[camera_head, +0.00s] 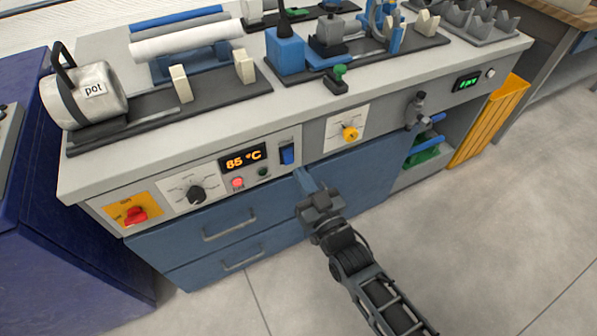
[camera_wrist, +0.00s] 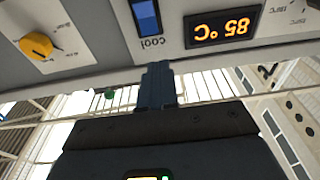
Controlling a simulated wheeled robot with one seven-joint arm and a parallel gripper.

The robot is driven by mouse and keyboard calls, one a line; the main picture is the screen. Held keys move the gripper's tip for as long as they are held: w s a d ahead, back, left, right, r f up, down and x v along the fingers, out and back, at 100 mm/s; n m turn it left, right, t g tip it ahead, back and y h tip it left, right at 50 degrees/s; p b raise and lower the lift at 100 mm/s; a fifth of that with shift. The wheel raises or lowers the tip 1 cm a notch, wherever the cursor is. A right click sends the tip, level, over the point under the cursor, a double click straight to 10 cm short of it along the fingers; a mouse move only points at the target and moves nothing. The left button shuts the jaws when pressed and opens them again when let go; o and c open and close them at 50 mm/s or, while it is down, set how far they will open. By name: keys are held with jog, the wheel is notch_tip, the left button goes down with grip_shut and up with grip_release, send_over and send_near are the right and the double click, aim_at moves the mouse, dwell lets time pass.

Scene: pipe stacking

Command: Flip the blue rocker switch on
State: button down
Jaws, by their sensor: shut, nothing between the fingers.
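The blue rocker switch (camera_head: 287,154) is on the front panel of the workbench, right of the orange 85 °C display (camera_head: 244,158). In the wrist view the picture is upside down, and the switch (camera_wrist: 146,17) shows at the top, with a label reading "cool" beside it. My gripper (camera_head: 303,178) is shut and empty, its fingertips just below and slightly right of the switch in the head view. In the wrist view the closed fingers (camera_wrist: 156,85) point toward the switch, and a gap shows between them and it. Which way the rocker is tilted is hard to tell.
A red knob (camera_head: 135,215), a black dial (camera_head: 196,194), a lit red button (camera_head: 238,183) and a yellow knob (camera_head: 350,133) share the panel. Blue drawers (camera_head: 215,235) lie below. The floor in front is clear.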

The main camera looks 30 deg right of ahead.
jog(key=s+r, duration=0.1)
jog(key=s, duration=0.6)
jog(key=shift+r, duration=0.15)
dwell(0.3)
jog(key=s+r+g+p, duration=0.1)
jog(key=s+r, duration=0.1)
jog(key=s, duration=0.7)
jog(key=s+r+g+p, duration=0.1)
jog(key=s+r, duration=0.2)
jog(key=s, duration=0.7)
jog(key=s+d+r+g+p, duration=0.1)
jog(key=s+r+g, duration=0.1)
jog(key=s+r, duration=1)
jog(key=shift+s+r+g, duration=0.2)
jog(key=shift+r+g, duration=0.05)
jog(key=shift+g, duration=0.15)
